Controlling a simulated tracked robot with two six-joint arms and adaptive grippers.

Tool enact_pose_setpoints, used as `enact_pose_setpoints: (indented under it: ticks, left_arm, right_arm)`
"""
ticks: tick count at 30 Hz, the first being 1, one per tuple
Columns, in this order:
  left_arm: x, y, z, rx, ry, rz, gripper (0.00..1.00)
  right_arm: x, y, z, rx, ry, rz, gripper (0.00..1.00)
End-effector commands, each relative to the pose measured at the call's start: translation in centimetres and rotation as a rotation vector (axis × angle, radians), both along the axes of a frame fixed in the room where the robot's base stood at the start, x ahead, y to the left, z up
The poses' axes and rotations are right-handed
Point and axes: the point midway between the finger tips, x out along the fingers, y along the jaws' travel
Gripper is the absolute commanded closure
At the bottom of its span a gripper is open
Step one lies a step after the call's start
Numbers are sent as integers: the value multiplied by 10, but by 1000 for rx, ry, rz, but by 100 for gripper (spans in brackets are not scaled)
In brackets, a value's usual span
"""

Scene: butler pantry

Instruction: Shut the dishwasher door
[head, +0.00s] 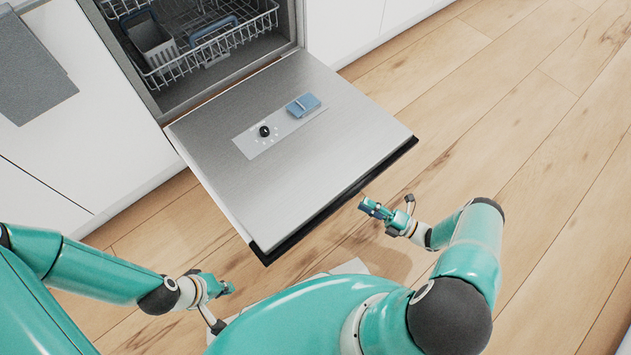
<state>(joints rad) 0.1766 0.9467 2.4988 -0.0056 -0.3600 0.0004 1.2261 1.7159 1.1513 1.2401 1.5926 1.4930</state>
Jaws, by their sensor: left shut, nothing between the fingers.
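The dishwasher door (340,121) hangs open, folded down toward me, with its steel inner face up. Its dark outer edge (335,202) faces my arms. A blue detergent flap (303,105) and a black knob (264,131) sit on it. The dishwasher cavity (286,47) is open behind it. My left gripper (229,288) is shut and empty, below the door's near left corner and apart from it. My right gripper (364,205) is just in front of the door's edge, near its right part; its fingers look close together, but I cannot tell if they touch the door.
A white wire rack (213,50) with a grey cutlery basket (152,42) is inside the dishwasher. White cabinets (75,135) flank it on both sides. A grey cloth (30,70) lies at the upper left. The wooden floor (520,120) is clear on the right.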

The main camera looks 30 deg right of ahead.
Motion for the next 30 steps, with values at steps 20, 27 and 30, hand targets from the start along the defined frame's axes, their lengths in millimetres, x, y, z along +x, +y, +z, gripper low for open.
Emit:
enact_pose_setpoints:
  ticks: [20,27,30]
  left_arm:
    - [0,0,6,0,0,0,100]
    - [0,0,5,0,0,0,100]
    - [0,0,5,0,0,0,100]
  right_arm:
    - [94,75,19,0,-1,5,61]
    - [120,94,24,-2,0,1,61]
    - [125,98,25,-1,0,0,61]
